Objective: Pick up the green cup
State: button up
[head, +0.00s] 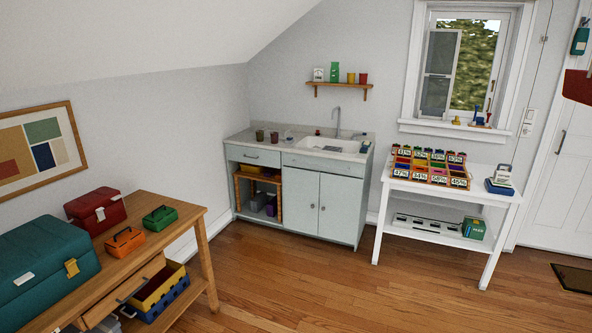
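Two small cups stand upright on the left part of the sink counter in the head view. The left one is a dark green cup (260,136), and a reddish-brown cup (274,137) stands just right of it. Both are small here, so details and handles cannot be told. A bright green object (334,72) also stands on the wall shelf above; I cannot tell whether it is a cup. My gripper is not in view.
The sink cabinet (322,203) stands in the back corner. A white table (447,188) with colored trays is right of it. A wooden table (180,222) with toolboxes and an open drawer fills the front left. The wooden floor (300,280) between them is clear.

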aim_at(260, 134)
jog(key=i, duration=2.35)
jog(key=i+l, duration=0.1)
jog(key=i, duration=2.25)
jog(key=i+j+u, duration=0.05)
jog(key=j, duration=0.05)
